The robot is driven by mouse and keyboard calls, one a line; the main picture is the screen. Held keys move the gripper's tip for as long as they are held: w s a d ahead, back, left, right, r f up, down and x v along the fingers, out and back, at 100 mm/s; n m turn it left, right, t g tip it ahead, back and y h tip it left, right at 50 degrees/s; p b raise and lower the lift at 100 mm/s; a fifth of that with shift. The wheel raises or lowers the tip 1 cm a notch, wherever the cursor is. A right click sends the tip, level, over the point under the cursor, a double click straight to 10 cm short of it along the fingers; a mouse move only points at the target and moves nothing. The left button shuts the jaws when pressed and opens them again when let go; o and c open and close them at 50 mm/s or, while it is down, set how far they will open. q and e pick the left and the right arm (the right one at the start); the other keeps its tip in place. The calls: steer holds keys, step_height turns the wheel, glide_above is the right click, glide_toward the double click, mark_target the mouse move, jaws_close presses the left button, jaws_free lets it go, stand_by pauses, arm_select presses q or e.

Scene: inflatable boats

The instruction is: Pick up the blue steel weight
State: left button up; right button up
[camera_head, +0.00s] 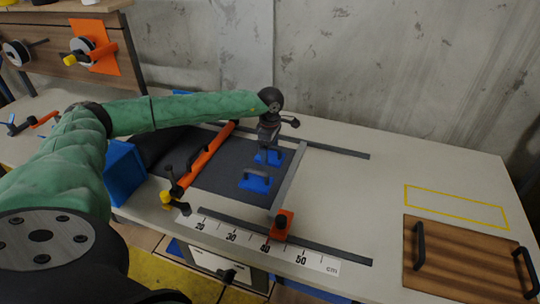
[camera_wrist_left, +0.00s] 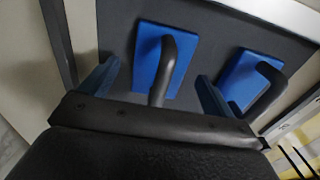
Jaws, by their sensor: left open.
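Two blue weights with dark bar handles lie on a dark grey mat (camera_head: 215,183). The farther blue weight (camera_head: 274,159) is beneath my left gripper (camera_head: 267,150), which partly hides it. The nearer blue weight (camera_head: 255,184) lies a little toward the front. In the left wrist view, my open left gripper (camera_wrist_left: 157,90) has its blue fingers on either side of the handle of one blue weight (camera_wrist_left: 147,65), apart from it. The other blue weight (camera_wrist_left: 243,80) lies to the right, beyond the right finger. My right gripper is not in view.
An orange bar (camera_head: 208,155) crosses the mat on the left. A grey bar with an orange slider (camera_head: 282,224) stands on the right, near a centimetre scale (camera_head: 262,243). A blue box (camera_head: 124,173) is left; a wooden board (camera_head: 455,258) is right. The table's right-middle is clear.

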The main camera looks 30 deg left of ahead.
arm_select(q)
steer(key=shift+f, duration=0.65)
steer(key=c, duration=1.7)
steer(key=shift+r, duration=0.1)
steer(key=shift+c, duration=0.7)
